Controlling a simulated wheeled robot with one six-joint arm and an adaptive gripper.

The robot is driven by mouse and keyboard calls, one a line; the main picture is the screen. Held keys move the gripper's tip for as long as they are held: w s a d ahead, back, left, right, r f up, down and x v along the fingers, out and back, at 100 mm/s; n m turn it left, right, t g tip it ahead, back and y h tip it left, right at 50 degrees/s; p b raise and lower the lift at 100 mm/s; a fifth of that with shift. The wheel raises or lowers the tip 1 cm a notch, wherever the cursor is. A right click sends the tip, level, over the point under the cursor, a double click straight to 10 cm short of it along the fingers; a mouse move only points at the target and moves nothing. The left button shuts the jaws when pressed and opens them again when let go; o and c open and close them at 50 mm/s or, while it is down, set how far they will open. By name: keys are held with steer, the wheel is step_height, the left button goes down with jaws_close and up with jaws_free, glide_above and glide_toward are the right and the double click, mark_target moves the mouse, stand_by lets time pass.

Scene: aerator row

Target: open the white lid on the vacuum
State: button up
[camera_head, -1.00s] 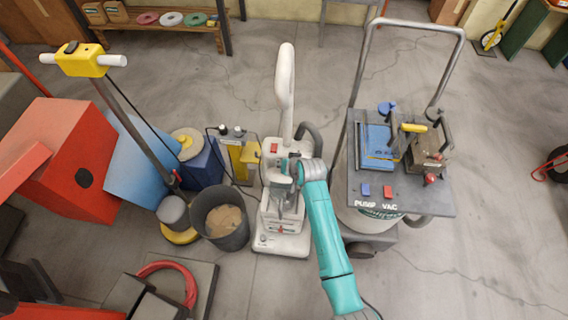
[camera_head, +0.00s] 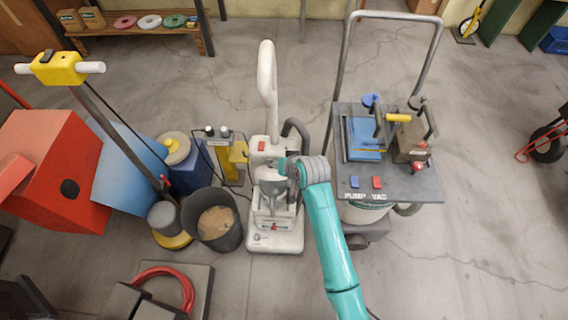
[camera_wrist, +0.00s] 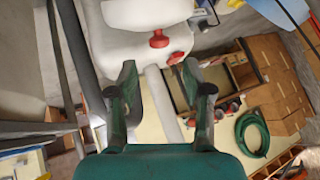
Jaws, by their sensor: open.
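The white upright vacuum (camera_head: 275,243) stands on the floor left of the cart, with a tall white handle and a red switch. My gripper (camera_head: 272,180) is in front of its body in the head view and hides part of it. I cannot pick out the lid's edges there. In the wrist view a white body with red knobs (camera_wrist: 137,42) fills the top, just beyond my fingertips. My gripper (camera_wrist: 160,72) is open there, with a pale bar showing between its fingers. I cannot tell whether either finger touches anything.
A cart labelled PUMP VAC (camera_head: 420,188) stands close on the right, with a tall metal handle. A dark bucket (camera_head: 230,237) and a yellow stand (camera_head: 238,160) are close on the left. Open floor lies at the lower right.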

steer(key=shift+v, duration=1.9)
